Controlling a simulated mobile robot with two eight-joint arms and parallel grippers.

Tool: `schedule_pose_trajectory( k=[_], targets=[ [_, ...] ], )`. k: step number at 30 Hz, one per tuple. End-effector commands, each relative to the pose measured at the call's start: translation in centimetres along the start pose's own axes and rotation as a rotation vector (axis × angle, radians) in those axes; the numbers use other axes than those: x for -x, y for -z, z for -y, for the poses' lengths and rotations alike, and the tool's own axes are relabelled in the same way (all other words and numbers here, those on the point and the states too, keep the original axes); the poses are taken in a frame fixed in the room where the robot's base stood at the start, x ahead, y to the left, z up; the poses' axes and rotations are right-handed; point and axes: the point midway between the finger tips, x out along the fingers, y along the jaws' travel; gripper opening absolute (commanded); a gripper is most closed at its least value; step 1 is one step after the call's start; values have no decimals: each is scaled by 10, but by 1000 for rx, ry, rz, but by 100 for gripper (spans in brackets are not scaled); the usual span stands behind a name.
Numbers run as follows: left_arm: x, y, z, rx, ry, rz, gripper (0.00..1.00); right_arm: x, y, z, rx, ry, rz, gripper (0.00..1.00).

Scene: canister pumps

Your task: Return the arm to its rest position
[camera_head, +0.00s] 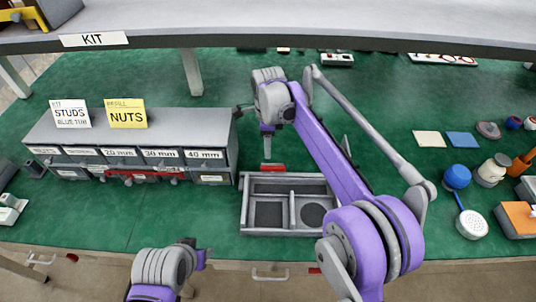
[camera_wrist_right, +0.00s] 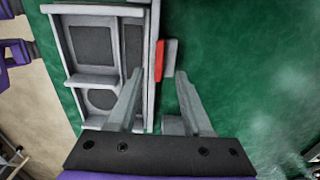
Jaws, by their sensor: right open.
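My right arm reaches in from the right over the bench. Its gripper (camera_head: 267,146) hangs just behind the far edge of a grey divided tray (camera_head: 243,209). In the right wrist view the two fingers of this gripper (camera_wrist_right: 158,75) stand apart with nothing held between them. The tray (camera_wrist_right: 96,80) lies to the left there, below the fingers. My left arm shows at the bottom left, in front of the bench edge; its gripper (camera_head: 203,257) is only partly visible, and its fingers cannot be made out.
A small red and grey item (camera_head: 272,167) lies at the tray's far edge. A grey drawer cabinet (camera_head: 185,126) stands to the left. A shelf (camera_head: 300,32) crosses the back above the bench. A blue item (camera_head: 457,177) and a white perforated disc (camera_head: 472,224) lie at right.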

Motion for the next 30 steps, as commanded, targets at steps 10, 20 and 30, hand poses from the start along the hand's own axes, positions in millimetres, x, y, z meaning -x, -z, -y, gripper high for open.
schedule_pose_trajectory(
  k=[10, 20, 30],
  targets=[
    [1, 1, 0, 0, 0, -1, 50, 17, 0, 0, 0, 0, 0, 50],
    [1, 1, 0, 0, 0, -1, 50, 17, 0, 0, 0, 0, 0, 50],
    [7, 6, 0, 0, 0, -4, 50, 48, 55, -42, 295, 88, 11, 50]
  ],
)
